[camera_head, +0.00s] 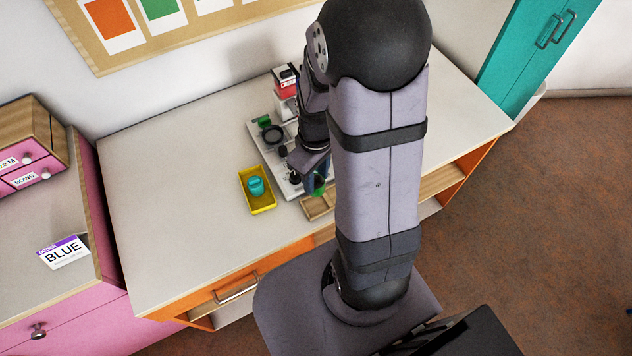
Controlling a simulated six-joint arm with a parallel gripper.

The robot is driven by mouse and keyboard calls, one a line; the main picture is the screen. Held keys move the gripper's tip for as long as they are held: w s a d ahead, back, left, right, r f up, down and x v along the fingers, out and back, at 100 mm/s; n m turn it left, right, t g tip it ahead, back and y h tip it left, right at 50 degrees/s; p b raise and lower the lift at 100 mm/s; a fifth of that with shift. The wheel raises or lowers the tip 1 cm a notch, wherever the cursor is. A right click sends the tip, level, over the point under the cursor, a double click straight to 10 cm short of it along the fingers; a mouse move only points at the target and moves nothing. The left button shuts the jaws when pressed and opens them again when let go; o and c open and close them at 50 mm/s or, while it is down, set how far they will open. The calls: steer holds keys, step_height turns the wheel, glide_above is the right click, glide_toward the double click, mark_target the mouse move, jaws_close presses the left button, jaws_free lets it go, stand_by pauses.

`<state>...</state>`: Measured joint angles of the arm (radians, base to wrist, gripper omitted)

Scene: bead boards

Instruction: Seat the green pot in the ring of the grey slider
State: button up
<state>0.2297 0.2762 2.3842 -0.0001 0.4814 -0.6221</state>
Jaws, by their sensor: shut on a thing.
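My gripper (316,178) points down near the front right of the pale board (262,152), partly hidden by my own arm. It is shut on a green pot (320,189), of which only a small part shows beside the fingers. A dark ring (273,135) lies on the upper part of the board, behind and left of my gripper, apart from the pot. A small green piece (264,120) sits just behind that ring. Smaller dark parts lie nearer my gripper. I cannot tell for certain which part is the grey slider.
A yellow tray (262,208) holding a teal pot (256,186) stands left of the board. A wooden tray (316,208) lies just below my gripper. A red-and-white box (286,82) stands behind the board. The table's left side (170,190) is clear.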

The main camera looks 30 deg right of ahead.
steer(key=shift+r, duration=0.4)
steer(key=shift+w+r, duration=0.1)
steer(key=shift+w, duration=0.4)
steer(key=w+a+p, duration=0.1)
steer(key=w+p, duration=0.2)
steer(key=w, duration=2.1)
steer(key=shift+a+r, duration=0.15)
steer(key=shift+r, duration=0.05)
steer(key=shift+w+f, duration=0.1)
steer(key=shift+f+b, duration=1.7)
steer(key=shift+f, duration=0.95)
steer(key=shift+f+b, duration=0.5)
steer(key=shift+f, duration=0.4)
